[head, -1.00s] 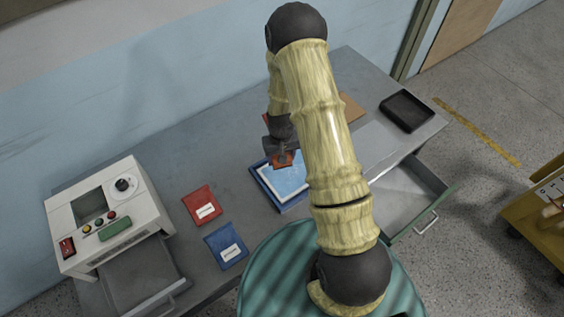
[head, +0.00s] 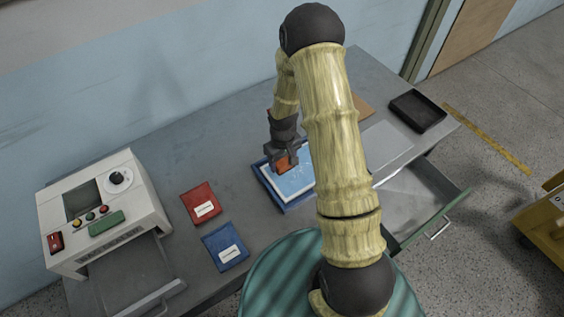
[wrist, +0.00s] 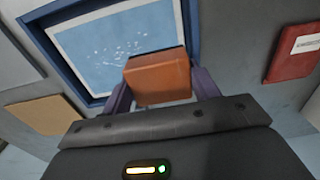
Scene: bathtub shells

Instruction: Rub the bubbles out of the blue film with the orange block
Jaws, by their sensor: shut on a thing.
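The light blue film (head: 297,181) lies on a white sheet inside a dark blue tray (head: 262,170) on the grey table. In the wrist view the film (wrist: 98,55) shows a cluster of small white bubbles near its middle. My gripper (head: 285,158) is shut on the orange block (wrist: 158,76) and holds it over the film's edge. In the head view the block (head: 282,165) is partly covered by the gripper. I cannot tell whether the block touches the film. My arm hides the right part of the tray in the head view.
Red (head: 200,203) and blue (head: 225,246) labelled packets lie left of the tray. A white machine (head: 100,212) stands at the far left. A black tray (head: 417,111) sits at the back right. An open drawer (head: 415,205) juts out at the right front.

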